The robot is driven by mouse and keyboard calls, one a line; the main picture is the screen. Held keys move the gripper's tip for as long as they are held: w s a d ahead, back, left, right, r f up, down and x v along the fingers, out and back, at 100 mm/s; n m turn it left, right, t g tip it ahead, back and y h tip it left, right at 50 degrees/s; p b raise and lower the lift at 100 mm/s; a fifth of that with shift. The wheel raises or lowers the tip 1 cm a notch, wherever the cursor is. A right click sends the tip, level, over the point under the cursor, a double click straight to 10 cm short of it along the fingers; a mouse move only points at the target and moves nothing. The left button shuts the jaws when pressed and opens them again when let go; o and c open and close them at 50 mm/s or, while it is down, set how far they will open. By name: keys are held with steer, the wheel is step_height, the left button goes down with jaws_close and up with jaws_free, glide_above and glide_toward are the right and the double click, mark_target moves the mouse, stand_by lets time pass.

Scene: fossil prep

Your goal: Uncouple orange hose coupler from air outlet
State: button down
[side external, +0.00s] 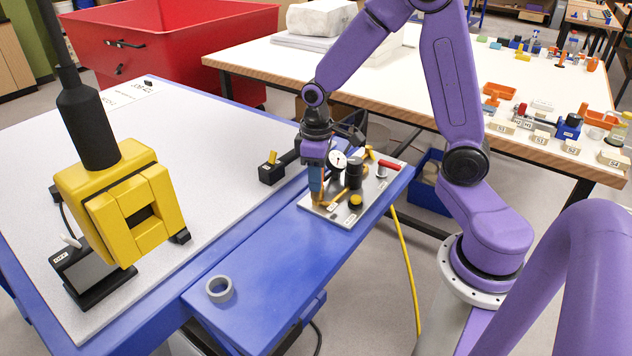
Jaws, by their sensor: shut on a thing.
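My gripper (317,194) points down at the left end of a light metal panel (347,216) on the blue bench. It is shut on a small orange piece, which I take to be the orange hose coupler (319,202); the fingers hide most of it. A yellow-orange length (339,197) runs from beside it toward the right. The air outlet cannot be told apart behind the fingers, so I cannot tell whether the coupler is still joined to it.
The panel also carries a round gauge (338,160), a black cylinder (354,173), a yellow knob (355,200) and a red-handled valve (388,166). A yellow hose (408,260) hangs off the right edge.

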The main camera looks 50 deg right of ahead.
steer(key=shift+r, duration=0.3)
steer(key=shift+r, duration=2.5)
steer(key=shift+r, duration=2.5)
